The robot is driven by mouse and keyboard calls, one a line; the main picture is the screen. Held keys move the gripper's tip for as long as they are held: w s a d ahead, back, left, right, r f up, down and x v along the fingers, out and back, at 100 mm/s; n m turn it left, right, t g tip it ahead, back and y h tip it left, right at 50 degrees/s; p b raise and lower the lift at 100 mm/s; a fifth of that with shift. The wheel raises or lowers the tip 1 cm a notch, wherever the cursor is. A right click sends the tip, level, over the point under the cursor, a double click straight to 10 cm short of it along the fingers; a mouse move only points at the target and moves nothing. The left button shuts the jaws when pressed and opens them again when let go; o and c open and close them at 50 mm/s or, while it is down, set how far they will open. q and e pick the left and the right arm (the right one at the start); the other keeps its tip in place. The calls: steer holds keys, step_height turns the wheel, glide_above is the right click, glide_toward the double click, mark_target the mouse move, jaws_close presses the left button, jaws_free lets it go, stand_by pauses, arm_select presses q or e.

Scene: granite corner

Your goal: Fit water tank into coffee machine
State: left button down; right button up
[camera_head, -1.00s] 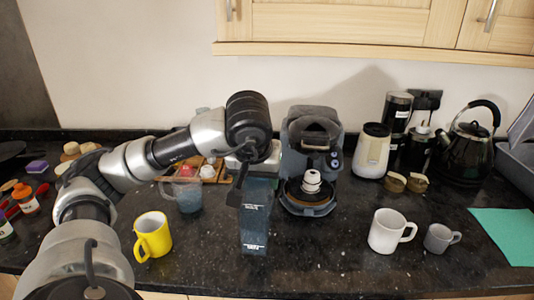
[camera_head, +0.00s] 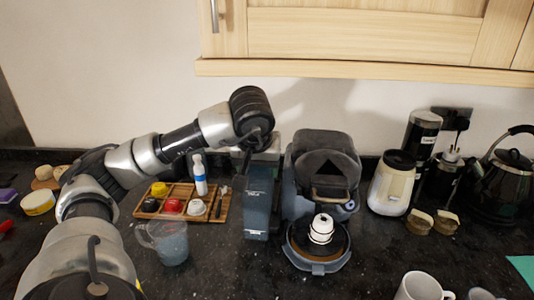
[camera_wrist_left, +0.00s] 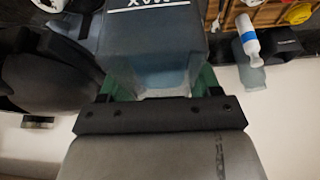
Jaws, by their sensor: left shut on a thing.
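The water tank (camera_head: 257,205) is a dark blue-grey, translucent upright box with white marks. It stands just left of the coffee machine (camera_head: 331,165), near its rear half, with a narrow gap showing between them. My left gripper (camera_head: 257,150) is shut on the tank's top end from above. In the left wrist view, its green fingers (camera_wrist_left: 160,85) lie either side of the tank (camera_wrist_left: 155,40), which shows a white MAX mark. Whether the tank's base touches the counter is unclear. The machine's rear left side is partly hidden. My right gripper is not in view.
A wooden tray (camera_head: 180,203) with small items and a bottle, and a measuring jug (camera_head: 165,240), stand left of the tank. A cream canister (camera_head: 391,183) stands right of the machine. A white mug (camera_head: 420,287) is at the front right. The wall is close behind.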

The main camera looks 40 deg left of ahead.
arm_select(q)
steer(key=w+a+f+p, duration=0.3)
steer(key=w+a+p, duration=0.2)
steer(key=w+a, duration=0.3)
steer(key=w, duration=0.3)
steer(key=shift+w+a+f+p, duration=0.15)
steer(key=shift+w+f+p, duration=0.05)
steer(key=shift+w+p, duration=0.15)
steer(key=shift+f, duration=0.15)
steer(key=shift+c, duration=2.4)
jaws_free()
steer(key=shift+s, duration=0.1)
